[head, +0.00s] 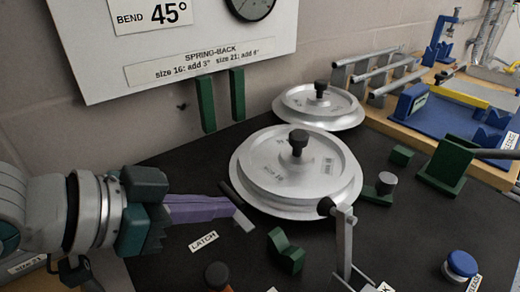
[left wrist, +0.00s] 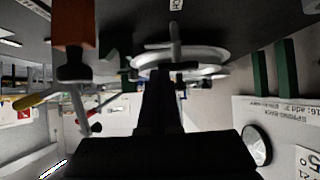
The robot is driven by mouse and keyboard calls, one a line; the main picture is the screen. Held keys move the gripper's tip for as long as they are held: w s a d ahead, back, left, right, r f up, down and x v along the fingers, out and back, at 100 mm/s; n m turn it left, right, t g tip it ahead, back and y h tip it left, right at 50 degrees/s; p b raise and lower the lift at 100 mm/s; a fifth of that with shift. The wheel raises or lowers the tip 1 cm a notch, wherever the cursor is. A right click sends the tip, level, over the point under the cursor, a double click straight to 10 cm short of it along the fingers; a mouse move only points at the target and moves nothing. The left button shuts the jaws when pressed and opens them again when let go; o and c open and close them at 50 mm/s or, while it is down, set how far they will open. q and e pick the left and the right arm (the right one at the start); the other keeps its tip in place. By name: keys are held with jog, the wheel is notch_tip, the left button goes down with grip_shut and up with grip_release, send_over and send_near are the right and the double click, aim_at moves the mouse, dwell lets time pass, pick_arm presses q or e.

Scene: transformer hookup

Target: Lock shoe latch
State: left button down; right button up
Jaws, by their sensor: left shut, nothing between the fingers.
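A silver round shoe (head: 290,190) with a black knob on top lies flat on the dark bench in the head view. It also shows in the left wrist view (left wrist: 205,58). My left gripper (head: 232,207), with purple fingers, comes in from the left and is shut and empty, its tips close to the shoe's left edge. A short dark bar (head: 237,194) and a small grey piece (head: 244,221) are at the fingertips, probably latch parts; contact cannot be told. The LATCH label (head: 203,241) lies just below the fingers. My right gripper is not in view.
A second silver disc (head: 318,105) lies behind the shoe. A grey upright lever (head: 344,245) with a black knob stands at the front right. A green block (head: 286,251) is in front, and a blue button (head: 461,265) is at right. The wall stands behind.

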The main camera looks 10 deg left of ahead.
pick_arm(q)
jog(key=shift+w+d+f, duration=0.3)
jog(key=shift+w, duration=0.05)
jog(key=shift+d+r+n+p, duration=0.1)
jog(key=shift+n+p, duration=0.2)
jog(key=shift+p, duration=0.15)
jog(key=shift+y, duration=0.3)
jog(key=shift+d+n+t+p, duration=0.1)
jog(key=shift+n+t+p, duration=0.2)
jog(key=shift+p, duration=0.15)
